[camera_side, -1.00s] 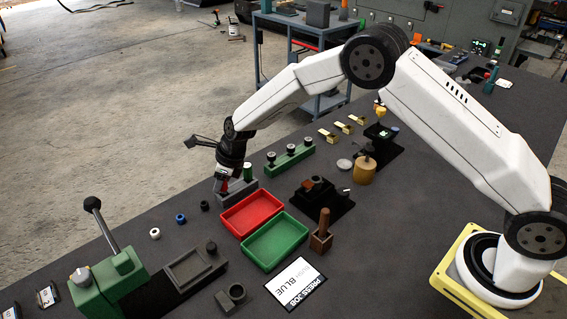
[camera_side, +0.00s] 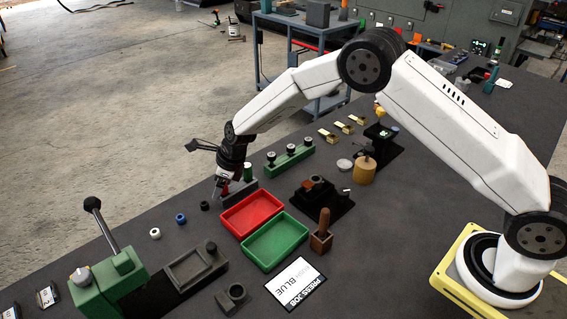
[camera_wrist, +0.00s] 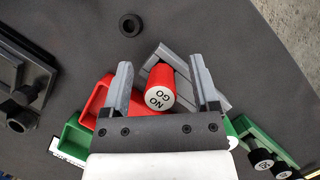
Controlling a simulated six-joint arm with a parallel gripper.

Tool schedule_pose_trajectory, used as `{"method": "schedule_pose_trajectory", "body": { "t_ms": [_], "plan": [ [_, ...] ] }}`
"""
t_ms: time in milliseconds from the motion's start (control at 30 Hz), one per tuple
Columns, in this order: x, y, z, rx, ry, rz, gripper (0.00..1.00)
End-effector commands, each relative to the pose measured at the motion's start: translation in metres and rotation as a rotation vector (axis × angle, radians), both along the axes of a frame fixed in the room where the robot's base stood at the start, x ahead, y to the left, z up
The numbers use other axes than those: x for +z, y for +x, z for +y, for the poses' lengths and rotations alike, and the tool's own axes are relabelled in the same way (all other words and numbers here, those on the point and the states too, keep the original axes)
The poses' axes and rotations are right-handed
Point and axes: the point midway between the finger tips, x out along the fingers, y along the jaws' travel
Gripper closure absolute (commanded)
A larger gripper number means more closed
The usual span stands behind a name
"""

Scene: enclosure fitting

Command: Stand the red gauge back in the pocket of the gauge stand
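The red gauge (camera_wrist: 160,84) shows its white "NO GO" end between my fingers in the wrist view. It appears upright at the grey gauge stand (camera_wrist: 155,55); its lower end and the pocket are hidden, so I cannot tell how deep it sits. My gripper (camera_wrist: 162,80) is open, with a visible gap on each side of the gauge. In the side view my gripper (camera_side: 217,188) is low at the left end of the gauge stand (camera_side: 240,188), largely covering the red gauge. A green gauge (camera_side: 248,172) stands in the same stand.
A red tray (camera_side: 252,232) and a green tray (camera_side: 250,262) lie close in front of the stand. A green rack with black knobs (camera_side: 289,158) is behind it. A black ring (camera_side: 205,206) and other small rings lie left. The bench's far edge is near.

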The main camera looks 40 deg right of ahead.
Motion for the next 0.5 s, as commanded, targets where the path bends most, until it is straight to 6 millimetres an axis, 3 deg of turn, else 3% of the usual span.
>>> {"method": "schedule_pose_trajectory", "body": {
  "t_ms": [267,500],
  "plan": [
    [0.004,-0.001,-0.001,0.000,0.000,0.000,0.22],
    [0.021,-0.006,-0.007,0.000,-0.001,-0.001,0.22]
  ]
}}
